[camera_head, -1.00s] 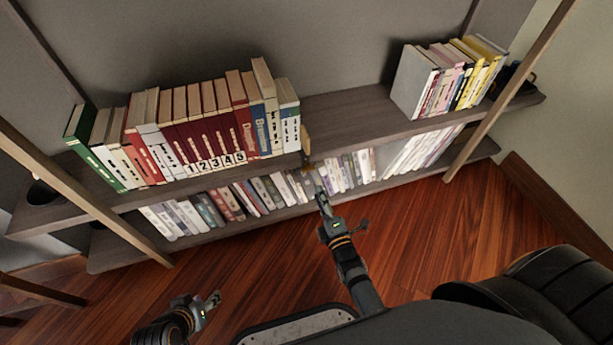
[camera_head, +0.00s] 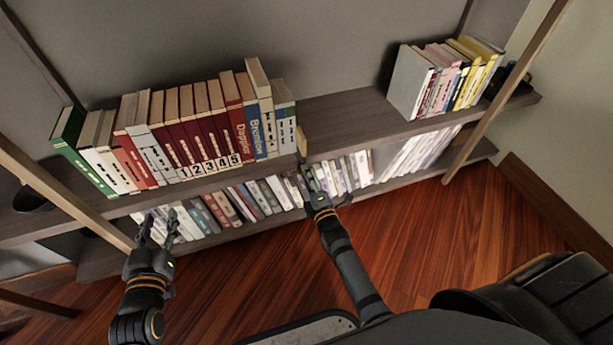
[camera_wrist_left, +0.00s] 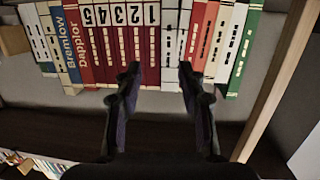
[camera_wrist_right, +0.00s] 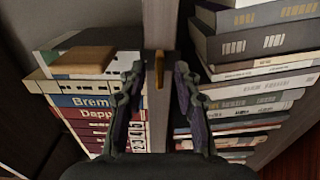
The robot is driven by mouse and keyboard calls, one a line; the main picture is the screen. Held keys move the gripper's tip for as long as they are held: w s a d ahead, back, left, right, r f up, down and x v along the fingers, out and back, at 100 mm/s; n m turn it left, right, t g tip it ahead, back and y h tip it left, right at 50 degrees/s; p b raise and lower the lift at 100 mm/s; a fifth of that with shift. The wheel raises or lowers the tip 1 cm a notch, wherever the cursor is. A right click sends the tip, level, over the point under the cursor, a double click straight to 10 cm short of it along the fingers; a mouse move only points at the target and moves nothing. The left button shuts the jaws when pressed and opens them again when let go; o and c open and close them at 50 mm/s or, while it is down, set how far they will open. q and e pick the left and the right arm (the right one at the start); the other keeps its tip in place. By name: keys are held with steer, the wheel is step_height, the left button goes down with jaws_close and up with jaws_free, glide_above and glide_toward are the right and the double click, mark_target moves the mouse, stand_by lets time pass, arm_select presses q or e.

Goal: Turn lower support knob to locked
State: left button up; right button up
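A small brass-coloured upright piece, which looks like the support knob (camera_wrist_right: 159,68), sits at the front edge of the upper shelf board (camera_wrist_right: 160,25). In the right wrist view it lies between the fingertips of my right gripper (camera_wrist_right: 158,75), with gaps on both sides. My right gripper (camera_head: 313,176) is open just below that edge in the head view and hides the knob there. My left gripper (camera_head: 158,222) is open and empty in front of the lower books at the left. In the left wrist view its fingers (camera_wrist_left: 159,75) are apart below the upper book row.
More books (camera_head: 425,155) fill the lower shelf. A wooden post (camera_head: 60,190) rises close to my left gripper.

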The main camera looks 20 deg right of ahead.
arm_select(q)
steer(key=shift+w+r+t, duration=0.2)
steer(key=shift+r+t, duration=0.1)
steer(key=shift+r, duration=0.35)
steer(key=shift+w+r+t, duration=0.15)
steer(key=shift+r+t, duration=0.15)
steer(key=shift+r, duration=0.35)
arm_select(e)
steer(key=shift+w, duration=0.4)
jaws_close()
